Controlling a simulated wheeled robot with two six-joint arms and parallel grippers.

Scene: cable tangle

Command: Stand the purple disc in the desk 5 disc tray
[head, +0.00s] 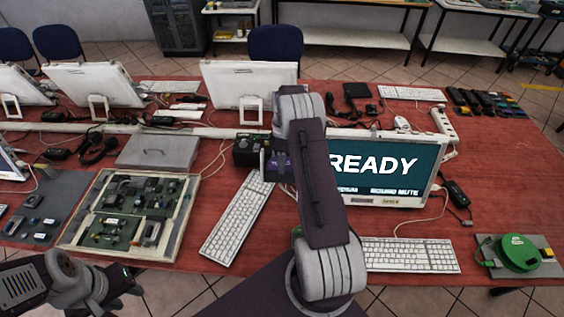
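My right arm reaches over the middle of the table. My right gripper (270,160) points down beside a dark box (247,152), largely hidden by the arm, so its fingers cannot be made out. A small dark purple patch (284,164) shows just beside it; I cannot tell whether this is the purple disc or part of a holder. No tray can be clearly identified as the desk 5 disc tray. My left gripper (128,284) is low at the left, off the table's front edge and away from these things; its opening is unclear.
A monitor reading READY (385,165) stands right of the arm. Keyboards (236,220) (410,255), a framed circuit board (68,236), a grey case (158,151) and a green round device (517,252) lie around.

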